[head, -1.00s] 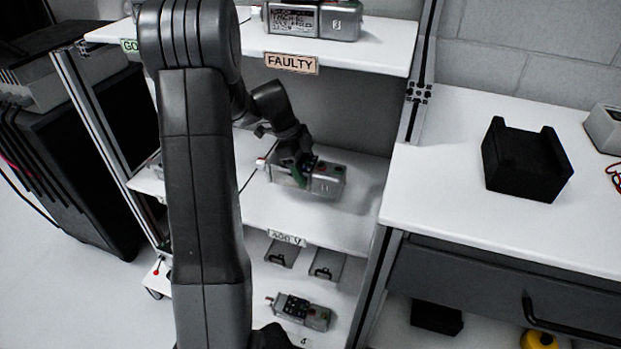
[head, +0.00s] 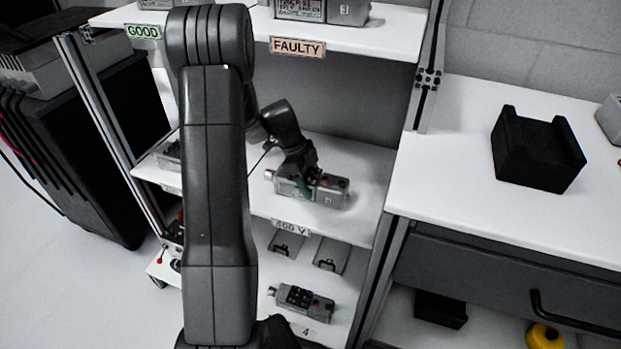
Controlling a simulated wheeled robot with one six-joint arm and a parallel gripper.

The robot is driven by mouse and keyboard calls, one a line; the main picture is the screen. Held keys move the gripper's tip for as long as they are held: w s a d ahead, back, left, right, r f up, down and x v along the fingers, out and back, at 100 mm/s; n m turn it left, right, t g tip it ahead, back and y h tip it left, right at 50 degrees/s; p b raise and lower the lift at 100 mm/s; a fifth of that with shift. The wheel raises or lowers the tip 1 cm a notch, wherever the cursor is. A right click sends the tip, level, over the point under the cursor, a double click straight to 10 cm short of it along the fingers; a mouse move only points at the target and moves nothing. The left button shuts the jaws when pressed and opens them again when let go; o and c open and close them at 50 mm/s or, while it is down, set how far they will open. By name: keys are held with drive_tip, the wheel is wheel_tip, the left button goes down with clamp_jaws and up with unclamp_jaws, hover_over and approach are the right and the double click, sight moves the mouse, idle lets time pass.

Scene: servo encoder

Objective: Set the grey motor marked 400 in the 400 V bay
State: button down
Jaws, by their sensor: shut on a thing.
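A grey motor (head: 330,191) with dark, red and green details is at the middle shelf (head: 350,222), above the front label (head: 290,226) that reads 400 V. My gripper (head: 297,182) comes down from above and is shut on the motor's left part. The motor lies lengthwise, roughly along the shelf front. I cannot tell whether its underside touches the shelf. Its marking is too small to read, and my fingers hide part of its body.
Another grey motor (head: 303,302) lies on the lower shelf, near two grey plates with handles (head: 331,254). The upper shelf carries GOOD (head: 143,31) and FAULTY (head: 297,47) labels. A black cradle (head: 537,150) stands on the right bench. The middle shelf is clear right of the motor.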

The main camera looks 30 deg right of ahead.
drive_tip(key=shift+f, duration=0.1)
drive_tip(key=shift+c, duration=1.6)
unclamp_jaws()
drive_tip(key=shift+r, duration=0.25)
drive_tip(key=p+v, duration=0.2)
drive_tip(key=v, duration=1)
drive_tip(key=shift+f, duration=0.1)
drive_tip(key=b+x, duration=0.2)
drive_tip(key=x, duration=1)
drive_tip(key=shift+f, duration=0.1)
drive_tip(key=shift+r, duration=1.2)
